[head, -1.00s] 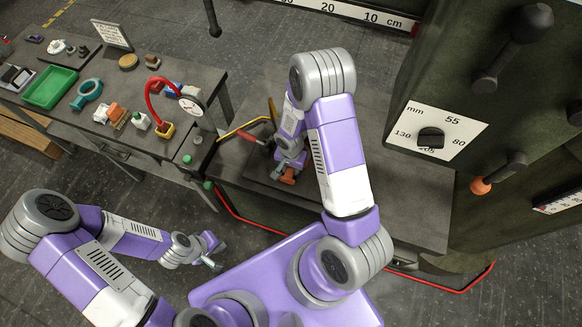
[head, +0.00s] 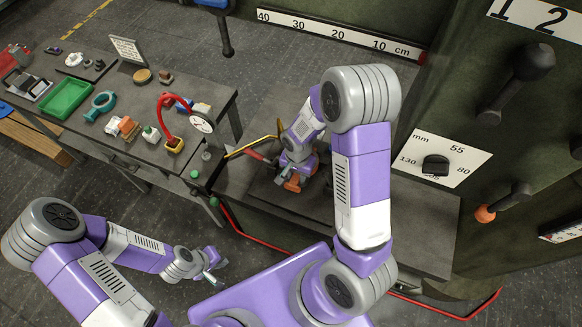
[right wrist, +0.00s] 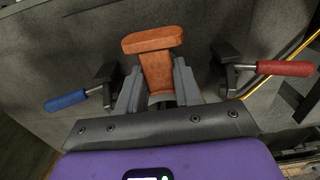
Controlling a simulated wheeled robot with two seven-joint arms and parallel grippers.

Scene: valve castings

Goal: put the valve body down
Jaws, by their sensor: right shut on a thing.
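The valve body (right wrist: 155,62) is an orange-brown casting with a wide flat end. In the right wrist view it stands out between the grey fingers of my right gripper (right wrist: 158,88), which is shut on it. In the head view the valve body (head: 292,184) shows as a small orange piece below my right wrist, over a dark plate on the bench by the machine. I cannot tell whether it touches the surface below. My left gripper (head: 214,270) is empty, low over the floor left of my base; its finger gap is too small to judge.
A clamp with a red handle (right wrist: 285,68) and one with a blue handle (right wrist: 66,100) flank the valve body. A yellow bar (head: 250,146) is close to my right wrist. The left table holds a green tray (head: 66,97) and several parts. The right bench top (head: 420,225) is clear.

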